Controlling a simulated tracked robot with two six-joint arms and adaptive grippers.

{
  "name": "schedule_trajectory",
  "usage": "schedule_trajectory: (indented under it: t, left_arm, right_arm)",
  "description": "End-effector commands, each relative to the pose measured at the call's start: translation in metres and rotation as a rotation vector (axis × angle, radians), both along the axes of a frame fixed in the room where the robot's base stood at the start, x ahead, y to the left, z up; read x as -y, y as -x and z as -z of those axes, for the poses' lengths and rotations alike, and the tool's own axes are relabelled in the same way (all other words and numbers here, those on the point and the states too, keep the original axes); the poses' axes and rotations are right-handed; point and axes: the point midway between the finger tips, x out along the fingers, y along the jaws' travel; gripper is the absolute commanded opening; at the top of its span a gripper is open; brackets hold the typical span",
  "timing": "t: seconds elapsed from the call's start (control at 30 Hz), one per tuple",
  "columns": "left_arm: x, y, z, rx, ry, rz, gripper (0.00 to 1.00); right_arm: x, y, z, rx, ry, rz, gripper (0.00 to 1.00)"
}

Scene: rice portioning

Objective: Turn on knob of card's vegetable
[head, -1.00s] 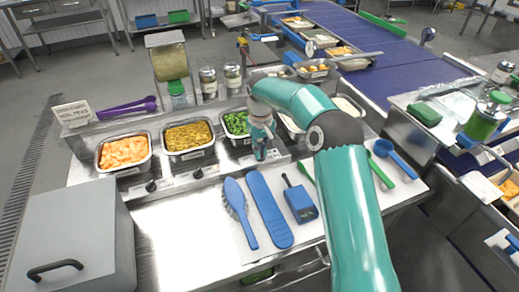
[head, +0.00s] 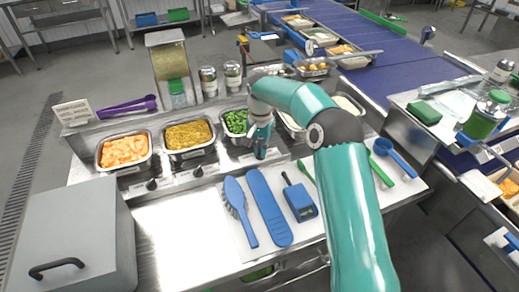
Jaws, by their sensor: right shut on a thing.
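A white card (head: 73,112) stands at the back left of the counter. Its print is small, but a word like "peas" seems to show. A pan of green peas (head: 236,122) sits third from the left, after a pan of orange vegetable pieces (head: 123,150) and a pan of yellow food (head: 187,135). Black knobs sit on the front panel below the orange pan (head: 151,185) and the yellow pan (head: 198,172). My right gripper (head: 260,154) points down at the panel in front of the peas, shut on the peas knob, which it hides. My left gripper is not in view.
A blue brush (head: 238,205), a blue paddle (head: 268,207) and a blue scraper (head: 300,202) lie on a white mat in front. A grey box (head: 75,240) stands at the front left. Purple tongs (head: 122,107) lie behind the pans. Bare steel lies between box and mat.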

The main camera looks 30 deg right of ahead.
Motion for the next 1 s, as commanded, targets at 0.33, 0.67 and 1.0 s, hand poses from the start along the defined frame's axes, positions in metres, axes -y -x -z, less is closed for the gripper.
schedule_trajectory:
  t: [0.33, 0.67, 1.0]
  left_arm:
    - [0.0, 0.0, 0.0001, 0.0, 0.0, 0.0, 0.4]
    - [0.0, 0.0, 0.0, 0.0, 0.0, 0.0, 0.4]
    - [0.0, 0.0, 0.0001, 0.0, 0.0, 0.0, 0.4]
  right_arm:
    - [-0.0006, -0.0021, -0.0018, 0.009, 0.0, 0.059, 0.0]
    - [-0.0007, -0.0023, -0.002, 0.009, 0.0, 0.06, 0.13]
    - [-0.0004, -0.001, -0.0008, 0.004, 0.0, 0.058, 0.34]
